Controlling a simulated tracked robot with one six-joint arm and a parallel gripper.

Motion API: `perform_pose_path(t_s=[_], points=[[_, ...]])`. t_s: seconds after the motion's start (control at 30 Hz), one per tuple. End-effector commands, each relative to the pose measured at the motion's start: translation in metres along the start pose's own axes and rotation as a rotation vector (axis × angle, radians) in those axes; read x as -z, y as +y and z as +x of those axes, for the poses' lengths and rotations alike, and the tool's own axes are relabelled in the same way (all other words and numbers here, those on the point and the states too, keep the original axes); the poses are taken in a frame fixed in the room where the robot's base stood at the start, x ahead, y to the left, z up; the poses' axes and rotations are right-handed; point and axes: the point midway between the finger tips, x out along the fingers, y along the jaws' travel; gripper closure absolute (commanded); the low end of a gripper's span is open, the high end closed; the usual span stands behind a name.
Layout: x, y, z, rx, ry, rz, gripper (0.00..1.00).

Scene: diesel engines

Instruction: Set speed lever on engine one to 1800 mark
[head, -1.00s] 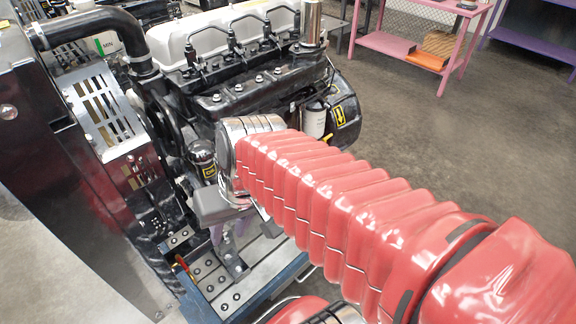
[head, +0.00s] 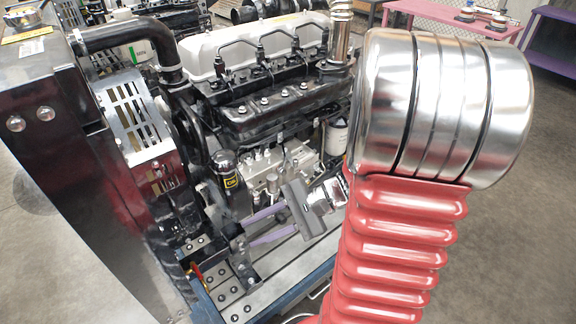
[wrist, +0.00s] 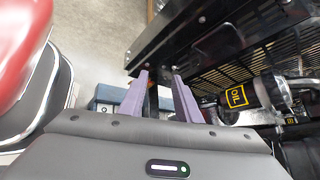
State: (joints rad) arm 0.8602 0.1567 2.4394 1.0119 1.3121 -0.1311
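The engine (head: 265,95), black with a silver-grey top cover, stands on a blue-edged frame in the head view. A small red and yellow piece (head: 197,275) shows low at the frame's left end; it may be the speed lever, but I cannot tell, and no 1800 mark is readable. My gripper (head: 247,231) points left, low beside the engine, above the frame and to the upper right of that piece. In the wrist view my gripper's two purple fingers (wrist: 158,80) are apart, with nothing visibly held between them.
A dark radiator housing (head: 90,170) with a slotted guard stands left of the engine. A black oil filter (head: 226,170) is close above my fingers and shows at right in the wrist view (wrist: 238,97). A pink table (head: 440,15) is behind at right. Open floor lies right.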

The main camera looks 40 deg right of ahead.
Motion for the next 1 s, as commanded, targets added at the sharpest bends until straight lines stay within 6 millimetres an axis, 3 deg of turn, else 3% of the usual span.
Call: perform_pose_path(t_s=[0.2, 0.43, 0.73, 0.9, 1.0], points=[[0.048, -0.013, -0.029, 0.275, -0.037, 0.214, 0.70], [0.105, -0.015, -0.073, 0.585, -0.048, 0.406, 0.70], [0.182, 0.015, -0.143, 0.988, -0.020, 0.613, 0.70], [0.204, 0.032, -0.166, 1.116, 0.000, 0.667, 0.70], [0.208, 0.035, -0.170, 1.139, 0.004, 0.676, 0.70]])
